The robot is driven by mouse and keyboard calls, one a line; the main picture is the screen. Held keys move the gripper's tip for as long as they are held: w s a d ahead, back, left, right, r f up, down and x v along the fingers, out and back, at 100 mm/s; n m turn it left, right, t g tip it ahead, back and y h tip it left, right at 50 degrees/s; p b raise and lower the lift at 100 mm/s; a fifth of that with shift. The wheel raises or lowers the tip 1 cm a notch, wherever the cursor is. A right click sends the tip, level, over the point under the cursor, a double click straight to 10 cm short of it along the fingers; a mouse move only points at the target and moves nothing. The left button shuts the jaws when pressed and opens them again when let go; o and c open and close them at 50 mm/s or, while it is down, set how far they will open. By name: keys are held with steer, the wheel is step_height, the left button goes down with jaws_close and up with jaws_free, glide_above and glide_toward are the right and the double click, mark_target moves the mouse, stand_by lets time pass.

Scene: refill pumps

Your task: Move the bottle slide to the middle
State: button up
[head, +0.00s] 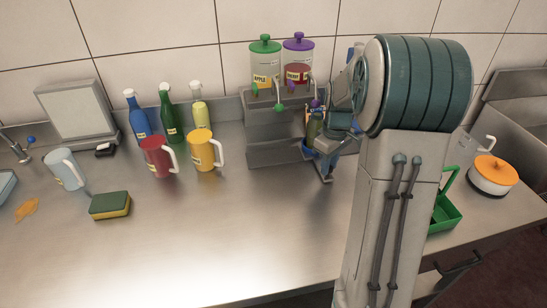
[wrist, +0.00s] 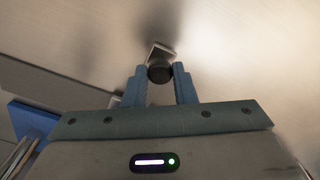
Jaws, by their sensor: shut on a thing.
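The grey dispenser stand (head: 268,152) holds two jars, an apple one with a green lid (head: 265,68) and a cherry one with a purple lid (head: 298,65). A small olive-green bottle (head: 315,124) stands at the right end of the stand, under the purple tap side, partly hidden by my arm. My gripper (head: 326,174) points down in front of it. In the wrist view my gripper (wrist: 160,74) is shut around a dark round knob (wrist: 160,72) with a small pale plate behind it. The knob appears to belong to the bottle slide, whose body is mostly hidden.
Red (head: 158,157) and yellow (head: 204,150) mugs stand left of the stand, with blue, green and yellow bottles behind. A sponge (head: 110,205) lies further left. The front counter is clear.

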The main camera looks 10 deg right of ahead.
steer(key=shift+d+p, duration=0.35)
steer(key=shift+d, duration=2.25)
steer(key=shift+d, duration=0.3)
steer(key=o, duration=0.9)
steer(key=shift+r, duration=0.1)
step_height(320, 180, up, 14)
steer(key=shift+f, duration=0.2)
